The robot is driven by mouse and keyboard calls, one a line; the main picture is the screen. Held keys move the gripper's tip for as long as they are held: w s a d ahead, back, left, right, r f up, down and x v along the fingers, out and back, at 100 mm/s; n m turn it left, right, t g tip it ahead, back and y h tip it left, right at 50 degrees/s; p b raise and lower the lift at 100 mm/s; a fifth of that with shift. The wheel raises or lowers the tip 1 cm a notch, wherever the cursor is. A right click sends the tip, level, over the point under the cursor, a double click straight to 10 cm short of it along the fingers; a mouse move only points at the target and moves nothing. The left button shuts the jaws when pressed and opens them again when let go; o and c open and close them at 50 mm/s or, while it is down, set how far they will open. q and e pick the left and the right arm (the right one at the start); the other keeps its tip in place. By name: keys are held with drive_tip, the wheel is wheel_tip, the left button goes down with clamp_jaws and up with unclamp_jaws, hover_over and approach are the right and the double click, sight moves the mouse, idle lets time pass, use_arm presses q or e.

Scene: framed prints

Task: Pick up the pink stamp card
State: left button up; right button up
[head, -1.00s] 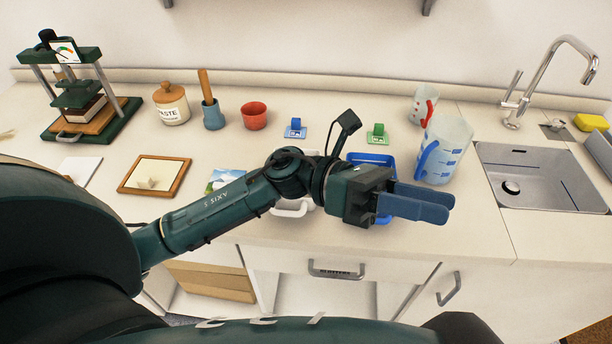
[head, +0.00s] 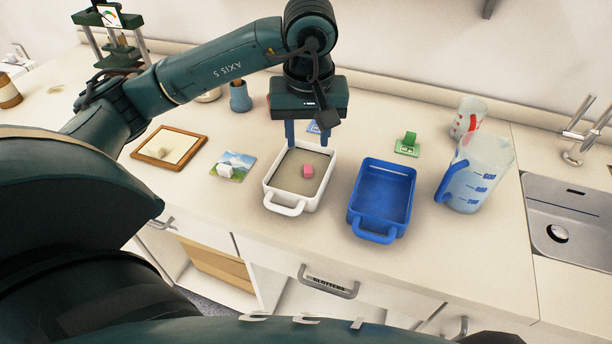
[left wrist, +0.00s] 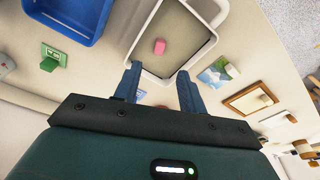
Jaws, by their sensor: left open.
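A small pink block (head: 308,171), which looks like the grip of the pink stamp card, sits on the grey-beige floor of a white tray (head: 285,210). A flat card under it cannot be made out. My left gripper (head: 307,142) points down at the tray's far edge, open and empty, with the pink block on the near side of its fingers. In the left wrist view the pink block (left wrist: 159,46) shows beyond the two blue fingertips, inside the tray's rim. My right gripper is not in view.
An empty blue tray (head: 368,228) stands right of the white one. A green card (head: 406,150) and measuring jugs (head: 477,172) are behind and right. A landscape picture (head: 238,163) and wooden frame (head: 190,148) lie left. A blue card (head: 314,127) is partly hidden behind my gripper.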

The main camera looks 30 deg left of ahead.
sight(308, 168)
use_arm(q)
drive_tip(key=f, duration=0.8)
drive_tip(key=shift+w+a+f+p, duration=0.2)
drive_tip(key=shift+w+p, duration=0.1)
drive_tip(key=shift+w, duration=0.1)
drive_tip(key=shift+c, duration=0.4)
clamp_jaws()
